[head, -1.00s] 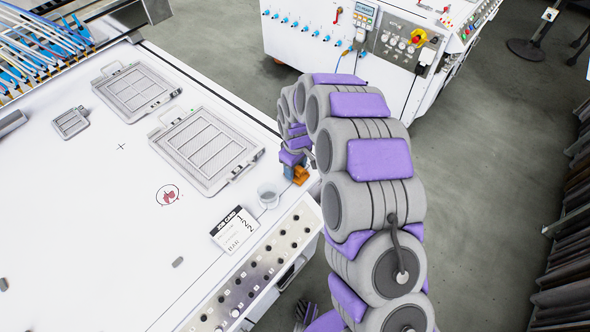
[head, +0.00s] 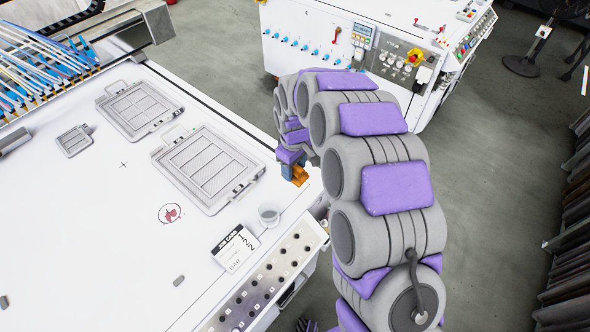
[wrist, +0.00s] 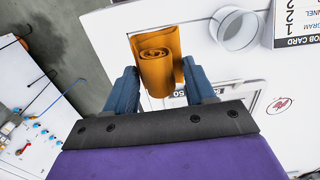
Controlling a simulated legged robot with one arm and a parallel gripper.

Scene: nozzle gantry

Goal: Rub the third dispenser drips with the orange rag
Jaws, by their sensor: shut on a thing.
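My gripper (wrist: 162,90) is shut on the orange rag (wrist: 158,58), a rolled cloth held between its two blue fingers in the wrist view. In the head view the rag (head: 300,176) shows as a small orange patch under my gripper (head: 291,170), near the right edge of the white table (head: 120,235). I cannot tell whether the rag touches the table. A bundle of blue and white tubes (head: 45,70) sits at the far left, and the dispensers and their drips cannot be made out.
Framed trays (head: 208,168) lie left of my gripper, with a smaller one (head: 75,140) farther left. A white control cabinet (head: 340,35) stands behind, across the floor.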

